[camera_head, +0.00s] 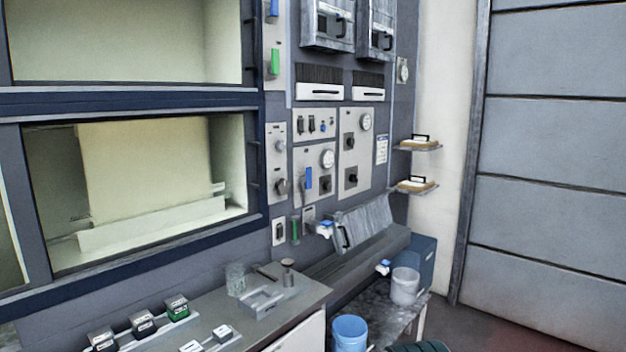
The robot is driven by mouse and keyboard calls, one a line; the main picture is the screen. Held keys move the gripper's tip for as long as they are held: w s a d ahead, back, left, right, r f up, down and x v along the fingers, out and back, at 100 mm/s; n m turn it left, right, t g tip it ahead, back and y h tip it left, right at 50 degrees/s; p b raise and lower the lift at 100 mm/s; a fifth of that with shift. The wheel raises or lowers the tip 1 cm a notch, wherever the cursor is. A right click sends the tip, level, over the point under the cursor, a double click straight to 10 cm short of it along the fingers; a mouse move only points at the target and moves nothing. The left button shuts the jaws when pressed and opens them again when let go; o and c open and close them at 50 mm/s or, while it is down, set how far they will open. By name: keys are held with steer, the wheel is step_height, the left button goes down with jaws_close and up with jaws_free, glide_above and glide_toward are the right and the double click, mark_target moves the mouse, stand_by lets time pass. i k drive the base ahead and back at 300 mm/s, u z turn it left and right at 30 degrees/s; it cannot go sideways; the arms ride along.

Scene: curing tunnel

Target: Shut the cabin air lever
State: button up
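Several lever-like handles show on the grey wall panels, and their labels are too small to read, so I cannot tell which is the cabin air lever. A blue lever (308,179) stands roughly upright on the middle panel (325,196), below a round dial (327,159). A green lever (275,62) is on the narrow upper strip, with a blue one (272,9) above it at the top edge. Another green handle (295,229) is low on the wall. My gripper is not in view.
A counter (232,335) with small labelled boxes, a glass beaker (235,279) and a metal weight (288,273) runs below the panels. Two small shelves (417,148) jut out at right.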

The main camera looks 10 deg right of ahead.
mark_target(308, 171)
steer(key=z, duration=0.35)
steer(key=i, duration=0.45)
steer(key=z, duration=0.85)
steer(key=i, duration=0.9)
steer(key=u, duration=0.6)
steer(key=i, duration=0.9)
steer(key=u, duration=0.85)
